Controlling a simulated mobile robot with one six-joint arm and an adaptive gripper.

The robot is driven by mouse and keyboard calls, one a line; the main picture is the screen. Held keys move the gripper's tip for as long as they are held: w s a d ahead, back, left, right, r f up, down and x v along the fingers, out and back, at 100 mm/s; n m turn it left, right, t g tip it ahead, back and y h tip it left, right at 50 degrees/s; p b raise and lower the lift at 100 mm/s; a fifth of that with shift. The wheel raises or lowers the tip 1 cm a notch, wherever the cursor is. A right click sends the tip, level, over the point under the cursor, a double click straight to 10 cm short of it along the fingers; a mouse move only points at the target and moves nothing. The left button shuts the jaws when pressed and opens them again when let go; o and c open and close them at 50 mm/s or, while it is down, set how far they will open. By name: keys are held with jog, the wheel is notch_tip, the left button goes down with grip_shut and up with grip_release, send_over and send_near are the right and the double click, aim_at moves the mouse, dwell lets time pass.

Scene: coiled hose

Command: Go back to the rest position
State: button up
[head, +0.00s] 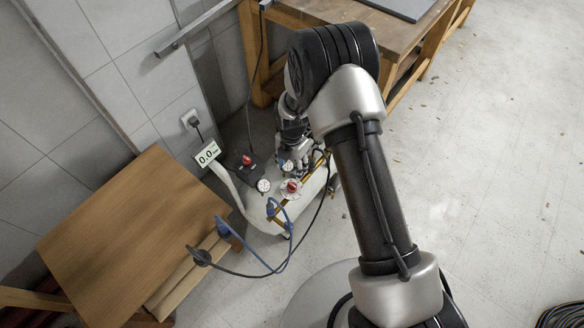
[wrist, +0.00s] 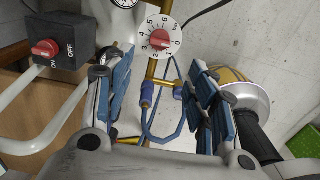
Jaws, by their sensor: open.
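My gripper (head: 293,140) is over the compressor (head: 260,210) in the head view, partly hidden by my own arm. In the wrist view my gripper (wrist: 163,65) is open, its blue-padded fingers spread wide with nothing held between them. A brass pipe and a blue hose (wrist: 150,125) show in the gap, seemingly beyond the fingers. A white dial with a red knob (wrist: 161,40) lies just past the fingertips, apart from them. In the head view the red-knobbed dial (head: 291,187) sits on the compressor, with a pressure gauge (head: 263,185) at its left.
A black switch box (wrist: 65,48) with a red lever stands left of the fingers. A small display (head: 207,154) reads 0.0. A wooden table (head: 130,235) is at left and a workbench (head: 340,15) behind. Floor at right (head: 490,150) is mostly clear; dark coils (head: 562,316) lie in its corner.

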dwell(0.4)
jog(key=s+d+r+m+t, duration=0.15)
jog(key=r+m, duration=0.25)
jog(key=r, duration=0.5)
jog(key=s+d+r+m, duration=0.1)
jog(key=d+r+m, duration=0.25)
jog(key=r, duration=0.55)
jog(key=s+d+r+m+t, duration=0.1)
jog(key=s+d+r+m, duration=0.1)
jog(key=r+m, duration=0.5)
jog(key=s+d+r+m+t, duration=0.1)
jog(key=s+d+r+m, duration=0.3)
jog(key=s+r+m, duration=0.3)
jog(key=s+d+r+m+t, duration=0.1)
jog(key=s+d+r+m, duration=0.2)
jog(key=s+r+m, duration=0.4)
jog(key=s, duration=0.8)
jog(key=shift+d+r, duration=0.25)
jog(key=shift+d, duration=0.1)
